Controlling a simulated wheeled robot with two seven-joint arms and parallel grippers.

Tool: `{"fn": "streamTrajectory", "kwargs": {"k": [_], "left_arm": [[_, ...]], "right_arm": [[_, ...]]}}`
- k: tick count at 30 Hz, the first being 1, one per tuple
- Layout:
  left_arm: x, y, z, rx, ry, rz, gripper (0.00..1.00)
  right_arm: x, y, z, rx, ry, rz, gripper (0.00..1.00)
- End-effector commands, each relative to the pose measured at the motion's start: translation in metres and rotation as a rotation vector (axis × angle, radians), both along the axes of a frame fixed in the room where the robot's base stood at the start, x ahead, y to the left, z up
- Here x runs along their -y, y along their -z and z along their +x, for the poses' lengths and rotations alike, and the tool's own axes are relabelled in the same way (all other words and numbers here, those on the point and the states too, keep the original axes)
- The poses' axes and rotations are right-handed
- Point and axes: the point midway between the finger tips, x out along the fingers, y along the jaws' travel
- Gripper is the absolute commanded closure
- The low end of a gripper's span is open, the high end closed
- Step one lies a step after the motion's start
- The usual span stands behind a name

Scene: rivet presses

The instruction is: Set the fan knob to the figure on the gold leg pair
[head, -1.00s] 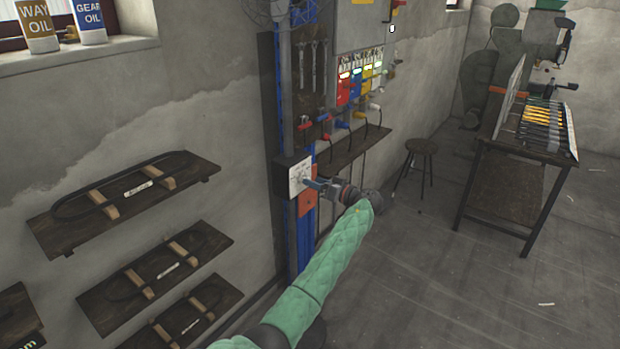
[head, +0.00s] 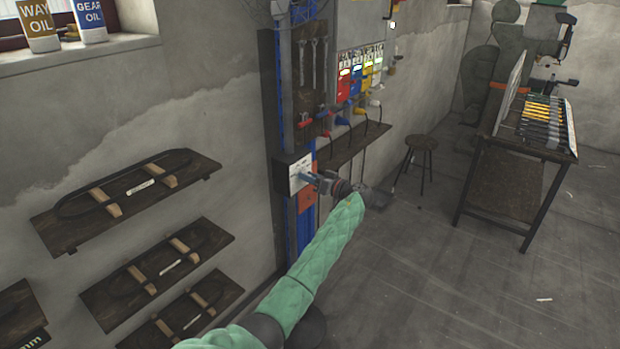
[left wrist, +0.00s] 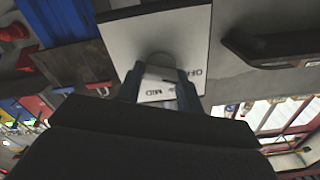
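The fan control is a small box with a white face plate (head: 297,177) on the blue post; the plate also shows in the left wrist view (left wrist: 196,27). "OFF" and "MID" are readable there; other lettering is partly hidden. A grey rounded knob (left wrist: 162,60) stands on the plate. My left gripper (head: 310,178) is at the plate, its two blue fingers (left wrist: 161,85) apart on either side of the knob. I cannot tell whether they press on it. The knob's pointing direction is unclear. I cannot make out a gold leg pair or its figure. My right gripper is out of view.
A cabinet with red, blue, yellow and white units (head: 360,78) hangs behind the post, above a narrow shelf (head: 350,148). A stool (head: 421,145) and a tool table (head: 505,180) stand to the right. Wooden wall shelves (head: 205,163) hold dark loops at left. The floor between is open.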

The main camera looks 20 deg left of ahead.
Motion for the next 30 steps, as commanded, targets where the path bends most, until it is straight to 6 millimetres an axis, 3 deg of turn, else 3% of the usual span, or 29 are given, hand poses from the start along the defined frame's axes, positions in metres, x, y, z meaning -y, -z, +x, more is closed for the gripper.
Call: {"fn": "streamTrajectory", "kwargs": {"k": [11, 14, 24, 30], "left_arm": [[0.001, 0.001, 0.0, -0.067, 0.001, 0.025, 0.86], [0.001, 0.001, 0.001, -0.122, 0.001, 0.045, 0.86], [0.001, 0.001, 0.002, -0.403, 0.001, 0.147, 0.86], [0.001, 0.001, 0.002, -0.583, 0.001, 0.212, 0.86]], "right_arm": [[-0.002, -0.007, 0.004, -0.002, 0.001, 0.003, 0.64], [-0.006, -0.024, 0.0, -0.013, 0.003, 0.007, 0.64], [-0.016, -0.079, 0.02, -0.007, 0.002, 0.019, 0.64], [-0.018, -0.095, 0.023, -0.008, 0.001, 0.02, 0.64]]}}
